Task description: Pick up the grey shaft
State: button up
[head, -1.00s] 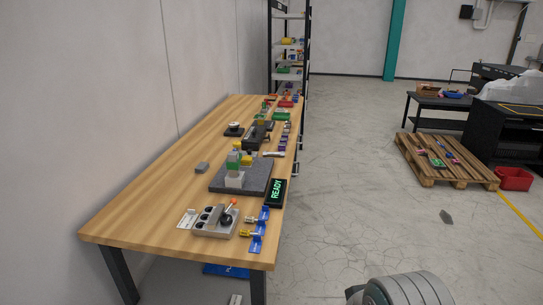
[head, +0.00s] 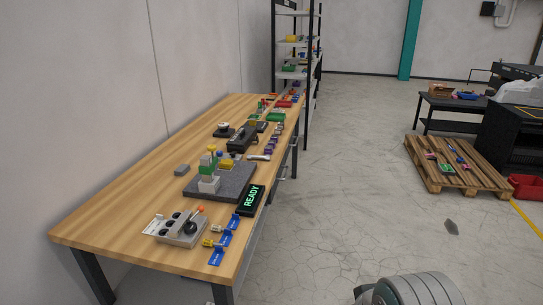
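I cannot pick out a grey shaft with certainty. A small pale bar (head: 259,157) lies near the table's right edge, but it is too small to tell what it is. A grey box device (head: 179,232) with an orange-tipped lever stands on the near end of the wooden table (head: 125,205). A dark grey granite slab (head: 238,176) on the table bears green, yellow and pale blocks. My gripper is not in view. Only a rounded grey part of my own arm shows at the bottom right of the picture.
A black READY display (head: 251,199) and blue holders (head: 217,255) line the table's right edge. A shelf rack (head: 316,55) stands beyond the table. A wooden pallet (head: 443,180) with small items lies at right. The floor between table and pallet is mostly open.

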aim_at(249, 157)
jog(key=i+l+u, duration=0.1)
jog(key=i+l, duration=0.25)
jog(key=i+l+u, duration=0.1)
jog(key=i+l, duration=0.25)
jog(key=l, duration=0.15)
jog(key=i+l+u, duration=0.1)
jog(key=i+l, duration=0.2)
jog(key=l, duration=0.2)
jog(key=i+l+u, duration=0.3)
jog(key=i+l, duration=0.75)
jog(key=i, duration=0.15)
jog(key=i+u, duration=0.2)
jog(key=i, duration=0.85)
